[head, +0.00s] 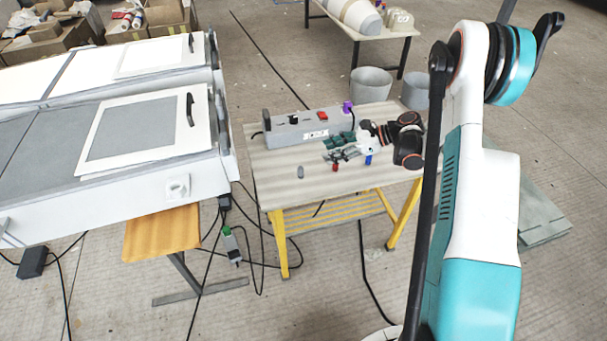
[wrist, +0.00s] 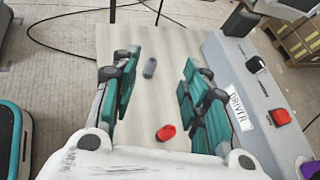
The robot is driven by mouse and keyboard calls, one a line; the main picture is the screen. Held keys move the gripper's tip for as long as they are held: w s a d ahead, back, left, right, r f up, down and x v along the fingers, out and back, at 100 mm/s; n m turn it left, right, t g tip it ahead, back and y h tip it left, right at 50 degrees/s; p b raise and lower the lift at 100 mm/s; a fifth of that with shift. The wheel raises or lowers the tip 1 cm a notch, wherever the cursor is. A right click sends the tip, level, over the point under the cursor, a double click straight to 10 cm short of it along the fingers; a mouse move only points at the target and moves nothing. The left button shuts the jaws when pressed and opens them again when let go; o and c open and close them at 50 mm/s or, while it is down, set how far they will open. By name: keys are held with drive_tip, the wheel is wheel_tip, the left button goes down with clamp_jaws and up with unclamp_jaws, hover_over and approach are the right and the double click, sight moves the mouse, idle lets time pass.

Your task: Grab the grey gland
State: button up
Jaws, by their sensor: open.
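The grey gland (head: 300,172) is a small dark-grey cylinder lying on the pale wooden table top (head: 278,187), left of my gripper (head: 338,149). In the wrist view the grey gland (wrist: 150,68) appears between the two teal fingers of my gripper (wrist: 160,82), closer to the left finger and toward their far ends. The fingers are spread wide with nothing held between them. The gland looks apart from both fingers; the height of the fingers above the table is hard to judge.
A red gland (wrist: 166,132) lies on the table between the fingers, nearer the palm. A blue piece (head: 368,160) lies to its right. A grey control box (head: 290,131) with a red switch runs along the table's back edge, close to the gripper. The table's front left is clear.

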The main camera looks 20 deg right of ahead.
sight(302, 167)
drive_tip(key=shift+m+y, duration=0.4)
drive_tip(key=shift+m, duration=0.1)
drive_tip(key=a+f+b, duration=0.1)
drive_tip(key=f, duration=0.1)
drive_tip(key=w+a+f, duration=0.1)
drive_tip(key=a+f, duration=0.1)
drive_tip(key=w+a+f+b, duration=0.1)
drive_tip(key=a+f, duration=0.1)
drive_tip(key=f, duration=0.1)
drive_tip(key=shift+w+a+f+b, duration=0.1)
drive_tip(key=shift+w+b, duration=0.05)
drive_tip(key=shift+b, duration=0.2)
drive_tip(key=b+x, duration=0.1)
drive_tip(key=x, duration=0.1)
drive_tip(key=b+x, duration=0.1)
drive_tip(key=x, duration=0.1)
drive_tip(key=shift+a+f+b, duration=0.15)
drive_tip(key=shift+a+b, duration=0.15)
drive_tip(key=shift+a, duration=0.05)
drive_tip(key=shift+w+a, duration=0.1)
drive_tip(key=shift+a, duration=0.2)
drive_tip(key=c, duration=0.9)
